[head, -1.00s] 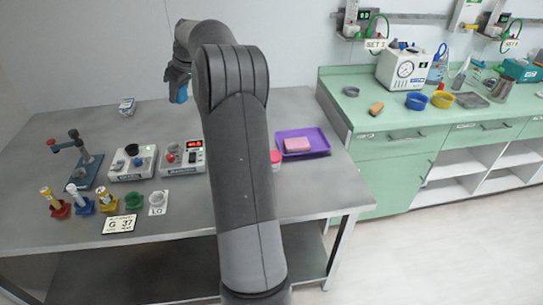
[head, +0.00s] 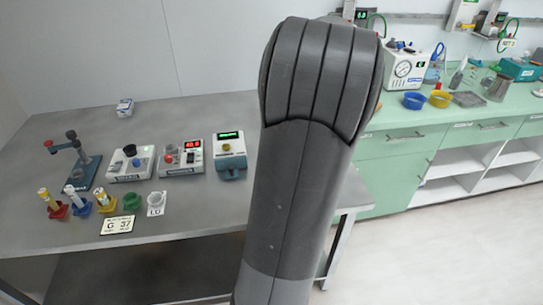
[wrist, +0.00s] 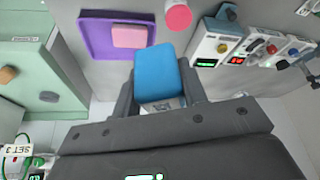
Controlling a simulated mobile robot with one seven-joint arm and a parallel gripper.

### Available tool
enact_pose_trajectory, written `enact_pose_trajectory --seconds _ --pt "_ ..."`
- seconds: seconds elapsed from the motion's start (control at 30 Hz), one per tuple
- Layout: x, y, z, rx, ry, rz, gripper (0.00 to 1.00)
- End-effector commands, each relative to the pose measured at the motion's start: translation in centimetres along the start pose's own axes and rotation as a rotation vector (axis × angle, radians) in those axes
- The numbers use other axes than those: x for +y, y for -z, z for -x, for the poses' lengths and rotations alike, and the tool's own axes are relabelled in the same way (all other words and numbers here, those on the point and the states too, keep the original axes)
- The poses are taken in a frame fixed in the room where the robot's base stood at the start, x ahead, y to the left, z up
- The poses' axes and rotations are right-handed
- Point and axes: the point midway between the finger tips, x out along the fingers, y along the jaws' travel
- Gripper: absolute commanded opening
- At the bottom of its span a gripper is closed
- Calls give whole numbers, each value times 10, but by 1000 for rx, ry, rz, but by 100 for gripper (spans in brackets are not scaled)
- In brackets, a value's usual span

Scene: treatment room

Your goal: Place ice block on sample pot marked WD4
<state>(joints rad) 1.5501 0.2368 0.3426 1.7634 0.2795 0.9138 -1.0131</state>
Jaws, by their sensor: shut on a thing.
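The ice block looks like a blue rounded block (wrist: 156,72) in the wrist view. My gripper (wrist: 158,88) is shut on it, one finger on each side, and holds it above the table. A pot with a pink-red lid (wrist: 178,15) stands beyond the block in the wrist view, apart from it. No WD4 mark can be read on it. In the head view my arm hides my gripper, the block and this pot.
A purple tray (wrist: 90,35) with a pink block (wrist: 130,37) lies beside the lidded pot. Several devices, including one with a green display (head: 230,155), stand on the grey table (head: 190,225). A green bench (head: 390,150) is at the right.

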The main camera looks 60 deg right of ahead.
Motion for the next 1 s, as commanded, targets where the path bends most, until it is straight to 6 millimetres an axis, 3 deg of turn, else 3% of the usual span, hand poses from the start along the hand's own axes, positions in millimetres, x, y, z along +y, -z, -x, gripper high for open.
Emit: enact_pose_trajectory --seconds 0.13,0.3,0.43,1.0 --pt "8 -24 5 -3 -17 -38 15" --pt "7 -35 -28 -5 -11 -35 15" --pt "6 -37 -42 -3 -13 -32 15" --pt "-42 27 -139 -3 -12 -29 15"
